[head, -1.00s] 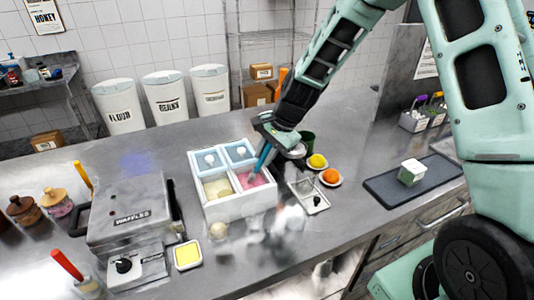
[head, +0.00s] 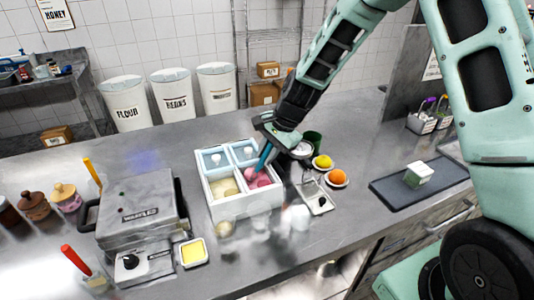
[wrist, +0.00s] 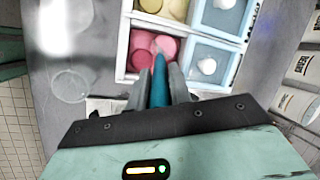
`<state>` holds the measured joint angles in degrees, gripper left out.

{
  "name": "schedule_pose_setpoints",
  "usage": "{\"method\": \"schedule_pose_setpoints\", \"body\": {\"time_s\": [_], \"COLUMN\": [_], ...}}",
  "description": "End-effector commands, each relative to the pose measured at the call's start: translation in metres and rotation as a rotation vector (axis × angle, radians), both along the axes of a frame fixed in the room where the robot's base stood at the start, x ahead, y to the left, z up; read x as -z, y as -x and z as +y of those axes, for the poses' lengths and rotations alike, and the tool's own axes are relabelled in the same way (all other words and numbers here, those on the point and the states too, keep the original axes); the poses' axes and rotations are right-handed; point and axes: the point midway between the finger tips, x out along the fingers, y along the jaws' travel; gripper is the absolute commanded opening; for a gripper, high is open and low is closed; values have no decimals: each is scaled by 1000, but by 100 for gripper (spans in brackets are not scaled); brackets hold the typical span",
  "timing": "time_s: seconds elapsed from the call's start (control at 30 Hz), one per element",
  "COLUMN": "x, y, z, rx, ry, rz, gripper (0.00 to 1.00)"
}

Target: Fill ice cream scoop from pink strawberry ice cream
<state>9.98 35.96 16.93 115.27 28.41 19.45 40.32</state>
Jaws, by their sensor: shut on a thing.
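My gripper (wrist: 168,88) is shut on the teal handle of the ice cream scoop (wrist: 158,82); the scoop also shows in the head view (head: 264,158). The scoop reaches down into the pink strawberry ice cream (head: 257,182), in the front right compartment of the white ice cream box (head: 232,209). In the wrist view the pink ice cream (wrist: 140,42) shows rounded lumps, and the scoop's tip is at or over them. Whether the bowl of the scoop holds ice cream I cannot tell.
Pale yellow ice cream (head: 223,188) fills the compartment beside the pink. Two blue lids (head: 216,161) cover the rear compartments. The waffle maker (head: 140,215) stands left of the box. A small tray (head: 317,196), an orange (head: 337,176) and a lemon (head: 322,161) lie to the right.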

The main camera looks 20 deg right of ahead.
Motion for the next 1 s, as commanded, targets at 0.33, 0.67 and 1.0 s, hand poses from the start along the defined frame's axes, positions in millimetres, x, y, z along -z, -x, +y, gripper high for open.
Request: {"method": "schedule_pose_setpoints", "body": {"time_s": [0.33,0.67,1.0], "x": [-22,-48,-73], "y": [0,0,0], "z": [0,0,0], "rx": [1,0,1], "ry": [0,0,0], "rz": [-1,-1,-1], "gripper": [0,0,0]}}
